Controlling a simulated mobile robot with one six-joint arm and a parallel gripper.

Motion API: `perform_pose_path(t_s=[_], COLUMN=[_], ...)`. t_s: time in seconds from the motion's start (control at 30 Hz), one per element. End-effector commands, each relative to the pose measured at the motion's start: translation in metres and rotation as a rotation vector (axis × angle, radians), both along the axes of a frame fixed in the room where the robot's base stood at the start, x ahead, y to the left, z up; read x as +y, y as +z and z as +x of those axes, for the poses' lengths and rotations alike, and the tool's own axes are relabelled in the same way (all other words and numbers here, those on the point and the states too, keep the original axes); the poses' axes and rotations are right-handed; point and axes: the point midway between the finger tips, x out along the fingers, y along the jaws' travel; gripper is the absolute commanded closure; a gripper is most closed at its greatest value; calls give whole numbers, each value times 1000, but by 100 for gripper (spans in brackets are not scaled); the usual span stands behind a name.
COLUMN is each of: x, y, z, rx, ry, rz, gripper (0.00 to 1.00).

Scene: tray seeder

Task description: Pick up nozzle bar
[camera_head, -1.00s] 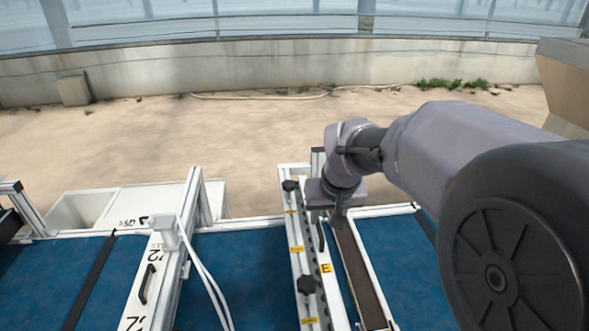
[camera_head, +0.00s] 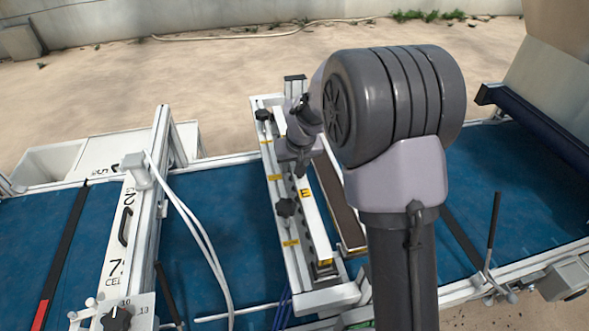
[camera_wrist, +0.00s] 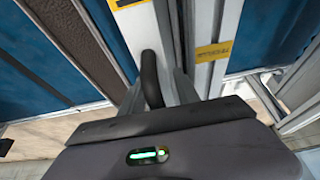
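The nozzle bar (camera_head: 313,215) appears to be the long white bar with a yellow "E" label, lying along a frame across the blue belt. In the wrist view its white face (camera_wrist: 138,28) shows at top centre, with a curved black handle (camera_wrist: 151,78) below. My gripper (camera_head: 300,168) is down at the bar's far half. In the wrist view my gripper (camera_wrist: 160,92) is right at the handle, with dark finger parts beside it. Whether the fingers are closed on the handle is unclear; the gripper body hides the handle's lower end.
White hoses (camera_head: 205,240) hang beside a white panel (camera_head: 120,225) on the left. Blue belt (camera_head: 505,185) is open at right.

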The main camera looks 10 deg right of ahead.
Motion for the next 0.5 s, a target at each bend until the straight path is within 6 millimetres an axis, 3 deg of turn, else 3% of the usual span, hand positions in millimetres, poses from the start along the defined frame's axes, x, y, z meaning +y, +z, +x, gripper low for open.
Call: perform_pose_path(t_s=[0.17, 0.37, 0.5], x=[0, 0, 0], y=[1, 1, 2], z=[0, 0, 0], rx=[0, 0, -2], ry=[0, 0, 0], rz=[0, 0, 0], gripper=[62, 100, 100])
